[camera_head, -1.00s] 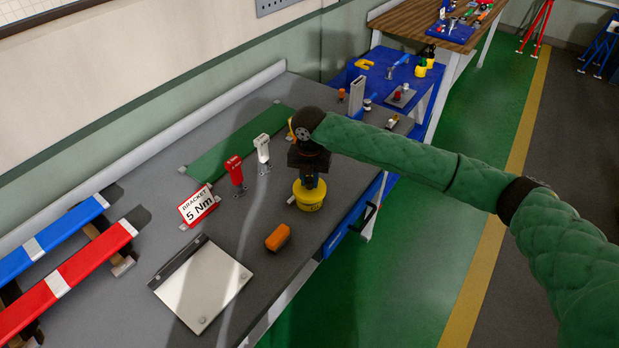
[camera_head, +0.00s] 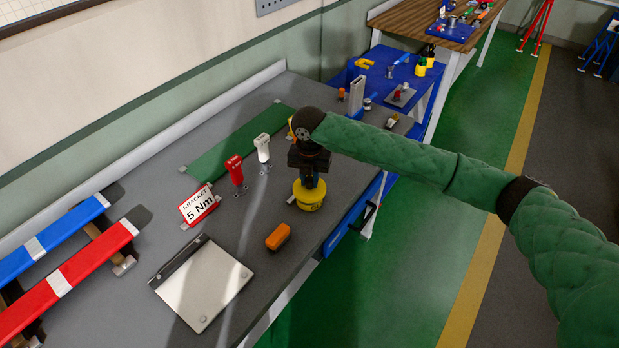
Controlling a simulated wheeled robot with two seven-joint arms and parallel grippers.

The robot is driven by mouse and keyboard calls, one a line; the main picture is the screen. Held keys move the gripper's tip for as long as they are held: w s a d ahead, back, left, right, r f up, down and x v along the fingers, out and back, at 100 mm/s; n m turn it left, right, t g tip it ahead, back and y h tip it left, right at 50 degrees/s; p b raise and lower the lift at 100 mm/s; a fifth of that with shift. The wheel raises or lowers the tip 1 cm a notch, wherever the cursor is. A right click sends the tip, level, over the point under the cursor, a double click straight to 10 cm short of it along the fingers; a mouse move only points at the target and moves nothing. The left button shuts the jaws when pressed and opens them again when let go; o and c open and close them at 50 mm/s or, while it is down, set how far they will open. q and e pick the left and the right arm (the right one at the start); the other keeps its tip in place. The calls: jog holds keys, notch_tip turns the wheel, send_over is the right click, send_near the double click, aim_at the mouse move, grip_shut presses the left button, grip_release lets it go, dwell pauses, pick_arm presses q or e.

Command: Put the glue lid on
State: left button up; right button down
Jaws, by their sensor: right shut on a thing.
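The yellow glue pot (camera_head: 308,199) stands upright on the grey bench near its right edge. My right gripper (camera_head: 310,184) points down directly over it and is shut, with its fingertips at the top of the pot. What it grips is mostly hidden by the gripper; it appears to be the glue lid at the pot's top. I cannot tell whether the lid is fully seated. My left gripper is not in view.
An orange block (camera_head: 278,236), a silver plate (camera_head: 202,283) and a red-and-white "BRACKET 5 Nm" sign (camera_head: 198,206) are nearby. Red (camera_head: 235,171) and white (camera_head: 262,148) tools stand behind, by a green mat (camera_head: 225,150). A blue table (camera_head: 345,78) adjoins behind.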

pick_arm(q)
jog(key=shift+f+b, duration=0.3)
pick_arm(e)
jog(key=shift+f, duration=0.95)
jog(key=c, duration=1.2)
grip_release()
jog(key=shift+o, duration=0.2)
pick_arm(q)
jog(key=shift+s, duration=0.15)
pick_arm(e)
jog(key=shift+r+b, duration=0.35)
jog(key=shift+r, duration=0.15)
notch_tip(320, 180, up, 6)
jog(key=shift+f+b, duration=0.2)
jog(key=shift+b, duration=1.05)
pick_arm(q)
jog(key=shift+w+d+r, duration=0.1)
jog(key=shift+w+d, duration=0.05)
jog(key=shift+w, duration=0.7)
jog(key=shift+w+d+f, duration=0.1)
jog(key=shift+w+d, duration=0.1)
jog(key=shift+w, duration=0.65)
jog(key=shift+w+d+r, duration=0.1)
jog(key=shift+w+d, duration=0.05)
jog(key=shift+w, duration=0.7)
pick_arm(e)
jog(key=shift+r, duration=0.6)
